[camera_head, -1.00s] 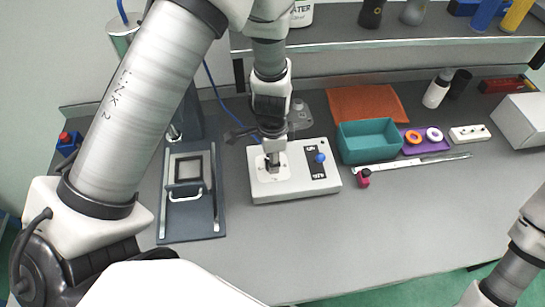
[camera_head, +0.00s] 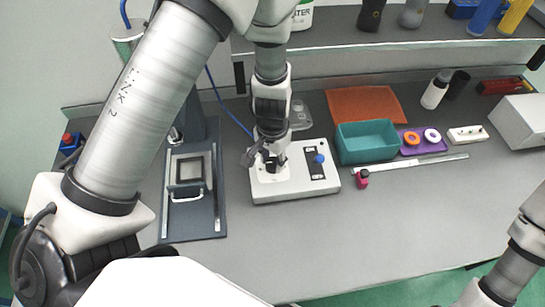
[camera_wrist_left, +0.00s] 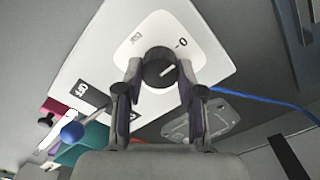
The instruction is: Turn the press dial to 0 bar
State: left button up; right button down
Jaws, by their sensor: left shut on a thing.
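The white press control box (camera_head: 318,187) stands on the bench in the head view. Its black dial (camera_wrist_left: 158,74) shows in the left wrist view, on a light plate with a "0" mark at its upper right. The dial's white pointer line points right and slightly up, short of lining up with the "0" in the picture. My left gripper (camera_head: 271,167) is over the dial, pointing down. Its two fingers (camera_wrist_left: 160,70) are closed on opposite sides of the dial. My right arm shows at the lower right, but its gripper is out of view.
A blue-knobbed lever (camera_head: 320,158) is on the same box. The press (camera_head: 193,215) with its framed plate stands to the left. A teal bin (camera_head: 367,143), orange mat (camera_head: 366,104) and purple tray (camera_head: 423,147) lie to the right. The front bench is clear.

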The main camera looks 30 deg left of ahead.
aim_at(273, 162)
pick_arm(q)
jog(key=shift+s, duration=0.1)
dwell(0.4)
jog(key=o, duration=1.1)
jog(key=shift+o, duration=0.2)
notch_tip(273, 162, up, 12)
jog(key=shift+f, duration=0.1)
